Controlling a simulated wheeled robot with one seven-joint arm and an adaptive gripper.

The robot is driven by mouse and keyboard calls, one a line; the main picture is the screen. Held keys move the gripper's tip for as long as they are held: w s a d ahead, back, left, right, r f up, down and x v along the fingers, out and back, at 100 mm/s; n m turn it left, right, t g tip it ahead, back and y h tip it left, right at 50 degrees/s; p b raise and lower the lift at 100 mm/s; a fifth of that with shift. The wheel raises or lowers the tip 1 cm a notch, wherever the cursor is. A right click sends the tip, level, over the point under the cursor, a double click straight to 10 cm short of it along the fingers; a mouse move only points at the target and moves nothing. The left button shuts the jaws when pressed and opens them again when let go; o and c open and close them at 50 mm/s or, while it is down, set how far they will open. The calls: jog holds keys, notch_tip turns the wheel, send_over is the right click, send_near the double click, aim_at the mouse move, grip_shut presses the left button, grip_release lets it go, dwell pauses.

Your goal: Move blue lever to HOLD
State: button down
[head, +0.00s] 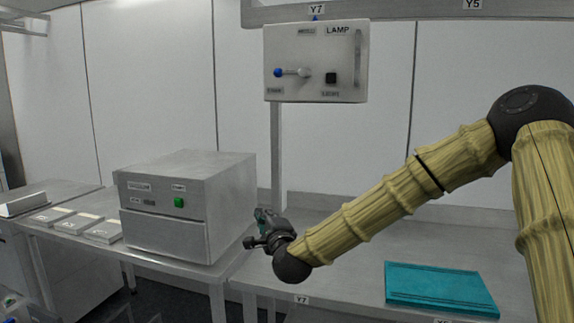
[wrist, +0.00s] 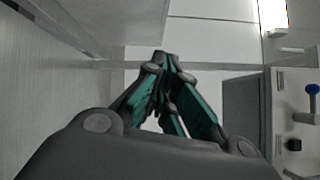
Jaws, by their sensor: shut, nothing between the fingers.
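A blue-knobbed lever (head: 279,72) is on a white panel box (head: 315,50) mounted on a post. Its arm points left from its pivot, and the blue knob is at the left end. Small labels sit above and below the lever, but their words are too small to read surely. My gripper (head: 258,228) is well below the box, beside the metal cabinet, apart from the lever. In the wrist view the fingers (wrist: 166,62) meet at the tips and are empty. The blue knob (wrist: 312,89) shows at the right edge there.
A metal cabinet (head: 165,231) with a green button stands left of my gripper. A teal tray (head: 440,285) lies on the right bench. The space before the box is clear.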

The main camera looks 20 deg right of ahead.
aim_at(292, 73)
jog(key=s+d+r+m+t+h, duration=0.1)
jog(key=d+r+m, duration=0.3)
jog(key=r, duration=0.9)
jog(key=s+d+r+m+t+h+b, duration=0.1)
jog(key=d+r+m+t+h, duration=0.2)
jog(key=r, duration=1.1)
jog(key=d+m+h, duration=0.1)
jog(key=m, duration=0.2)
jog(key=shift+d+t+h+b, duration=0.25)
jog(key=shift+t+h+b, duration=0.05)
jog(key=shift+r, duration=0.1)
jog(key=p+x, duration=0.1)
jog(key=x, duration=0.2)
jog(key=p+x, duration=0.2)
jog(key=x, duration=0.2)
jog(key=a+r+p+x, duration=0.1)
jog(key=p+x, duration=0.1)
jog(key=x, duration=0.2)
jog(key=shift+d+r, duration=0.1)
jog(key=shift+r, duration=0.05)
jog(key=shift+w+a+r+p, duration=0.4)
jog(key=shift+r+p, duration=0.15)
jog(key=shift+r, duration=0.1)
jog(key=shift+f+m+b, duration=0.15)
jog(key=shift+m+b, duration=0.15)
jog(key=shift+b, duration=0.25)
